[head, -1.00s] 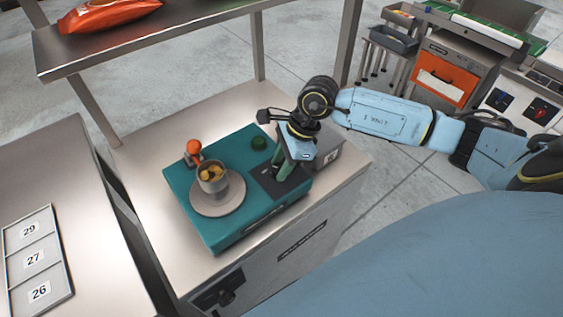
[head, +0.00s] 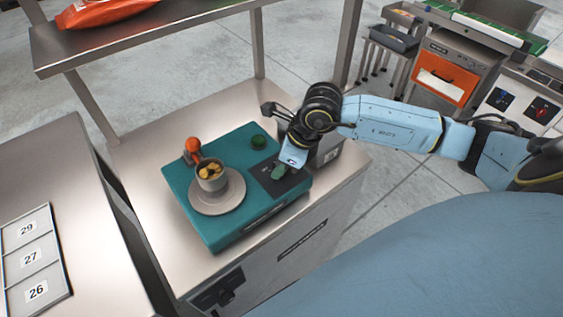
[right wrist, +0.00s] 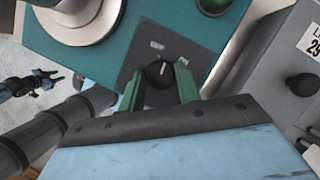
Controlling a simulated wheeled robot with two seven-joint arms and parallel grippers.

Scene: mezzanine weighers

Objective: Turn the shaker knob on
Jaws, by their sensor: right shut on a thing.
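The shaker is a teal box (head: 215,237) on the metal bench. Its dark knob (right wrist: 158,74) sits on a black panel (right wrist: 142,60), and its white mark points up in the right wrist view, between two small labels too blurred to read. My right gripper (right wrist: 160,88) has its green fingers on either side of the knob and is shut on it. In the head view the right gripper (head: 279,172) is over the panel and hides the knob. At the left edge of the right wrist view, a small dark gripper (right wrist: 45,80) on a blue arm looks like my left one; its jaws are unclear.
A metal cup (head: 211,182) with yellowish pieces stands on the round plate (head: 230,206) of the shaker. A grey box (right wrist: 268,62) stands close to the right. A shelf (head: 200,22) hangs above the back.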

